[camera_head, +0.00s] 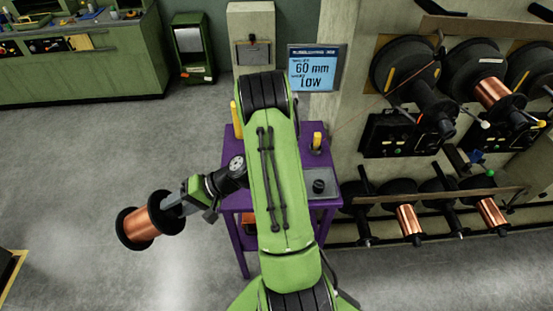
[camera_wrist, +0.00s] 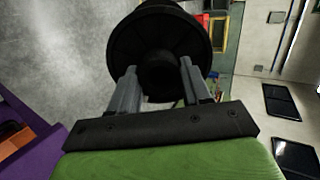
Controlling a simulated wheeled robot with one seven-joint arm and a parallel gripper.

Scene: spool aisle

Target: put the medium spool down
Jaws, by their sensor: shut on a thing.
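My gripper (camera_head: 174,208) is shut on a spool (camera_head: 148,222) with black flanges and copper wire. It holds the spool in the air to the left of the purple table, over the bare floor. In the wrist view the two grey fingers (camera_wrist: 158,92) grip the dark hub, and the round black flange of the spool (camera_wrist: 150,32) fills the upper middle. The copper is hidden there behind the flange. Whether this is the medium spool I cannot tell from its size alone.
My arm partly covers the purple table (camera_head: 312,138), which bears a grey plate (camera_head: 322,182) with a black knob. A display (camera_head: 313,71) reads "60 mm" and "low". Several spools hang on the rack (camera_head: 505,192) at right. A green bench (camera_head: 95,65) stands back left.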

